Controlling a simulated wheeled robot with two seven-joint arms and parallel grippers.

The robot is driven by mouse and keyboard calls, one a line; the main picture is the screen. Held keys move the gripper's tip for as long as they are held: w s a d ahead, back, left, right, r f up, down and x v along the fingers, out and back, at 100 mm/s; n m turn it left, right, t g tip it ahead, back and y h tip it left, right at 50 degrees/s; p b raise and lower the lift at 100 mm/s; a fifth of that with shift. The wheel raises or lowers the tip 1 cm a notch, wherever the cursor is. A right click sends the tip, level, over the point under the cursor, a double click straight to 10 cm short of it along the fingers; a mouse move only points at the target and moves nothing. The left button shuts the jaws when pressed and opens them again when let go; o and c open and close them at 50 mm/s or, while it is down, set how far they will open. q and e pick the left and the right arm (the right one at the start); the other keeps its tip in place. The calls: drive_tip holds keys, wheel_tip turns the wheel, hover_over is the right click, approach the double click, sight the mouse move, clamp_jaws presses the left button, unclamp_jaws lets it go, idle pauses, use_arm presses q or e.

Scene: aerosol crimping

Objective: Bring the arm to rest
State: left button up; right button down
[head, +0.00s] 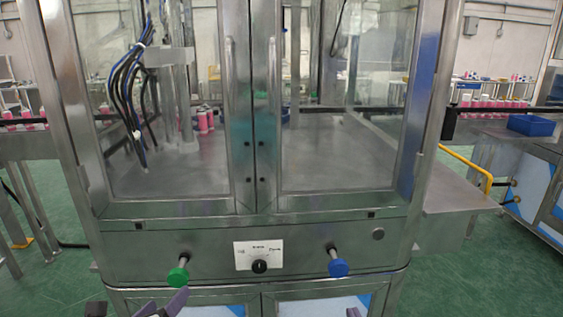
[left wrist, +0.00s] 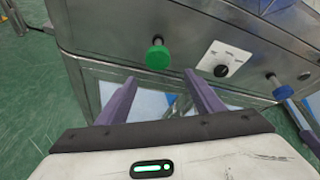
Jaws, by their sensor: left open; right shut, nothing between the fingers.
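My left gripper (head: 160,307) shows at the bottom edge of the head view, in front of the machine and below the green knob (head: 177,275). In the left wrist view its two purple fingers (left wrist: 160,76) stand apart with nothing between them, and the green knob (left wrist: 158,56) is just beyond the tips, apart from them. Only a small purple tip of my right gripper (head: 353,313) shows at the bottom edge of the head view, below the blue knob (head: 338,268). It is shut and holds nothing that I can see. Most of both arms is out of view.
The steel machine (head: 200,238) with closed glass doors fills the middle. A white label plate with a black dial (head: 260,266) sits between the knobs. A side shelf (head: 455,195) juts out right. A blue bin (head: 531,125) stands farther right. Green floor is open at both sides.

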use_arm(q)
drive_tip(key=s+d+f+n+g, duration=0.1)
drive_tip(key=s+f+n+g, duration=0.1)
drive_tip(key=s+f+n, duration=0.9)
drive_tip(key=s+d+f+n+g, duration=0.2)
drive_tip(key=s+f+n, duration=0.9)
drive_tip(key=s+n, duration=0.5)
drive_tip(key=n, duration=0.3)
drive_tip(key=shift+s+d+f+g+h, duration=0.25)
drive_tip(key=shift+s+f+g+h, duration=0.05)
drive_tip(key=shift+s, duration=0.1)
use_arm(e)
drive_tip(key=s+a+f+n+g+y, duration=0.1)
drive_tip(key=s+f+g, duration=0.6)
drive_tip(key=s+f, duration=1.2)
drive_tip(key=s+a+y, duration=0.1)
drive_tip(key=s+a, duration=0.1)
drive_tip(key=s, duration=0.1)
drive_tip(key=shift+s+f+n, duration=0.25)
drive_tip(key=shift+s+n, duration=0.15)
